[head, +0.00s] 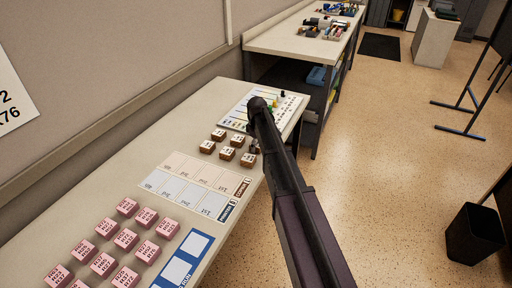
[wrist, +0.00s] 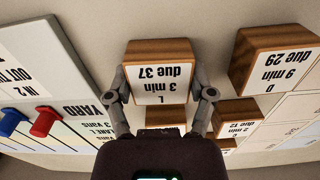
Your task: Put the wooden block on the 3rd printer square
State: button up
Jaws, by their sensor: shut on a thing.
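My gripper (wrist: 160,84) is shut on a wooden block (wrist: 162,50) in the wrist view, one finger on each side. The block's white face carries an L, "3 min" and "due 37". Other wooden blocks with white faces stand to its right, a larger-looking one marked D (wrist: 270,55) among them. In the head view, several wooden blocks (head: 227,153) stand on the table beside my arm, and my arm hides the gripper's fingers.
Pink blocks (head: 126,239) stand in rows at the near left of the table (head: 110,190). A blue-edged card (head: 180,268) lies to their right. A white board with coloured pegs (head: 237,118) lies beyond the wooden blocks. The strip squares look empty. A wall panel borders the left.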

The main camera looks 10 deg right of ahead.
aim_at(257, 143)
jog(key=shift+r, duration=0.15)
notch_tip(257, 143, up, 4)
jog(key=p, duration=0.4)
jog(key=s+p, duration=0.1)
jog(key=s, duration=1.5)
jog(key=shift+r, duration=0.35)
jog(key=s+a, duration=0.1)
jog(key=a, duration=0.4)
jog(key=s+a, duration=0.2)
jog(key=a, duration=0.2)
jog(key=s+a, duration=0.1)
jog(key=a, duration=0.4)
jog(key=shift+s+a+r, duration=0.1)
jog(key=shift+s+a, duration=0.2)
jog(key=shift+s, duration=0.1)
jog(key=shift+n, duration=0.3)
jog(key=s+a, duration=0.2)
jog(key=a, duration=0.2)
jog(key=s+a, duration=0.3)
jog(key=a, duration=0.1)
jog(key=s+a, duration=0.2)
jog(key=a, duration=0.2)
jog(key=shift+s+a, duration=0.1)
jog(key=shift+s, duration=0.2)
